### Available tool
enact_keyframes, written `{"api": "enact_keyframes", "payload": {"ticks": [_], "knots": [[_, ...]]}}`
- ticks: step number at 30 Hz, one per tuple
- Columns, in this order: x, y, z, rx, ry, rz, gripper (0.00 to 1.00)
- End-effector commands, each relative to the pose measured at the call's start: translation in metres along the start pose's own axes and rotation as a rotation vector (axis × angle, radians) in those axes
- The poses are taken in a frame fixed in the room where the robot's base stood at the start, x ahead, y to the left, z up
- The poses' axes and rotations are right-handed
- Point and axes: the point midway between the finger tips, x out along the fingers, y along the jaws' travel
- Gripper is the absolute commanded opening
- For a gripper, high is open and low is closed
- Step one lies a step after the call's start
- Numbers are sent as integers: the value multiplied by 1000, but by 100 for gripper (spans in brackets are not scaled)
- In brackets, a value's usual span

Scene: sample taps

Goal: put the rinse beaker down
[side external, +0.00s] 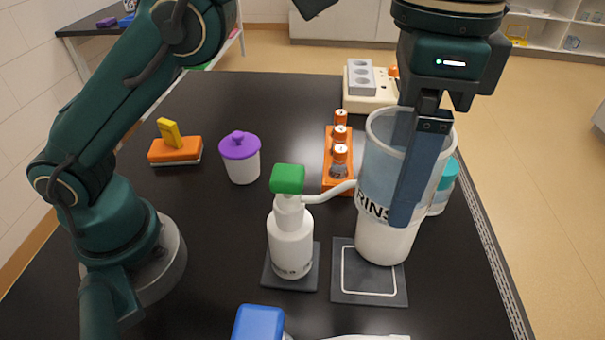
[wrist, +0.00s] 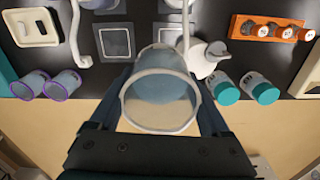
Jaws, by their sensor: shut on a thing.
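The rinse beaker (side external: 378,240) is a large clear cup with a white lower part and partly hidden dark lettering. It looks upright. My gripper (side external: 405,205) is shut on it, with the dark fingers along its sides. In the wrist view the beaker (wrist: 160,100) shows mouth-on between the fingers. In the side view its base overlaps the back part of a dark mat (side external: 370,296) with a white square outline. I cannot tell whether the base touches it. A white pump bottle (side external: 291,240) with a green top stands left of the beaker, its spout reaching toward the beaker.
An orange rack (side external: 328,182) with capped vials stands behind. A teal-lidded jar (side external: 440,190) is close behind the beaker. A purple-lidded jar (side external: 241,160) and an orange block (side external: 176,151) are further left. A blue-topped item (side external: 258,322) is at the front. The table's edge runs close on the right.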

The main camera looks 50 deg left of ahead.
Motion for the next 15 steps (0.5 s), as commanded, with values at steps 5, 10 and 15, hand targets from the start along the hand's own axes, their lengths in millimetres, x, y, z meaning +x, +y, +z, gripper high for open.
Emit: {"api": "enact_keyframes", "payload": {"ticks": [5,10,15], "knots": [[-3,-21,6,-56,0,0,15],[-3,-44,15,-137,-3,0,15],[2,-84,25,-222,-4,0,15]]}}
